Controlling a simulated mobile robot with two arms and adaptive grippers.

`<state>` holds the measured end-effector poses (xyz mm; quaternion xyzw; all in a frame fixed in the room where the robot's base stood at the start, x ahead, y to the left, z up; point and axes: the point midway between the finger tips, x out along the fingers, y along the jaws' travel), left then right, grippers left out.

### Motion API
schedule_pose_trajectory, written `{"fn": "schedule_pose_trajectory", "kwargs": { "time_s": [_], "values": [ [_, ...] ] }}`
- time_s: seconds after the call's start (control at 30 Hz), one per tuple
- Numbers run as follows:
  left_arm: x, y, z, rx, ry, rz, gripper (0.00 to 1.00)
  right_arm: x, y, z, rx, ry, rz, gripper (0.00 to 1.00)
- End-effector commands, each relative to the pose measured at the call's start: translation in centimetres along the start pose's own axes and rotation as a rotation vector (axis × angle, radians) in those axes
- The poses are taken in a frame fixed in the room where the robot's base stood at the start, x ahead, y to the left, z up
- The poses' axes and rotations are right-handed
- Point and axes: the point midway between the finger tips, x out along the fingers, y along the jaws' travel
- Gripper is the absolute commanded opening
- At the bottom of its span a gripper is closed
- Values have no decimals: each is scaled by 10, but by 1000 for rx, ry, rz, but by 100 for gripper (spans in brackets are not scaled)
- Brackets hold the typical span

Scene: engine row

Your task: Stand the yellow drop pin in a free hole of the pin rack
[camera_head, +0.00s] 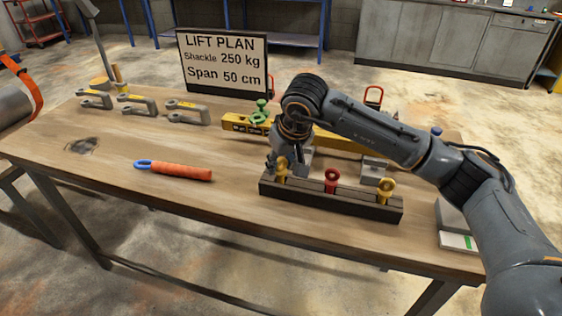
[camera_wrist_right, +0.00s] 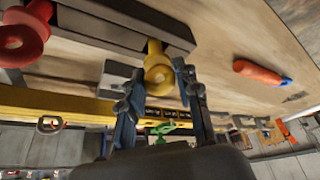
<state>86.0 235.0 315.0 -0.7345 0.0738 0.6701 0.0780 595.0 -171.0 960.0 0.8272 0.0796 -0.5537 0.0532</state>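The dark pin rack (camera_head: 333,204) lies near the table's front edge. A yellow pin with a ring head (camera_head: 282,169) stands upright at its left end, a red pin (camera_head: 331,180) in the middle and another yellow pin (camera_head: 386,189) at the right. My right gripper (camera_head: 277,163) is low over the left end. In the right wrist view its two fingers (camera_wrist_right: 161,80) are spread on either side of the left yellow pin's ring (camera_wrist_right: 158,68). Whether they touch it is hard to tell. The pin's lower end is hidden in the rack (camera_wrist_right: 130,25). My left gripper is out of view.
A yellow beam (camera_head: 345,142) lies behind the rack, with a green shackle (camera_head: 261,113) at its left. An orange-handled tool (camera_head: 175,170) lies left of the rack. Several grey shackles (camera_head: 140,105) and a sign (camera_head: 225,62) stand farther back. The table's front left is clear.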

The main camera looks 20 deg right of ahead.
Motion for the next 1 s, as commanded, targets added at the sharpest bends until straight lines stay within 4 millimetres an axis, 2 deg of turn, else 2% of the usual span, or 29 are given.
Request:
{"fn": "schedule_pose_trajectory", "kwargs": {
  "time_s": [0.03, 0.1, 0.47, 0.57, 1.0],
  "values": [
    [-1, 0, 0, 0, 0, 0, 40, -1, 0, -1, 0, 1, 0, 45],
    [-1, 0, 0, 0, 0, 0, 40, -1, 0, -1, 0, 1, 0, 57],
    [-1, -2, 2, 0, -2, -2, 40, -4, 0, -1, 0, 1, 0, 57],
    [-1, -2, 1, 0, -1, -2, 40, -16, 0, -1, 0, 4, 0, 57],
    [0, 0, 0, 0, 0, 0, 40, -102, 0, -1, 0, 4, 1, 57]
  ]
}}
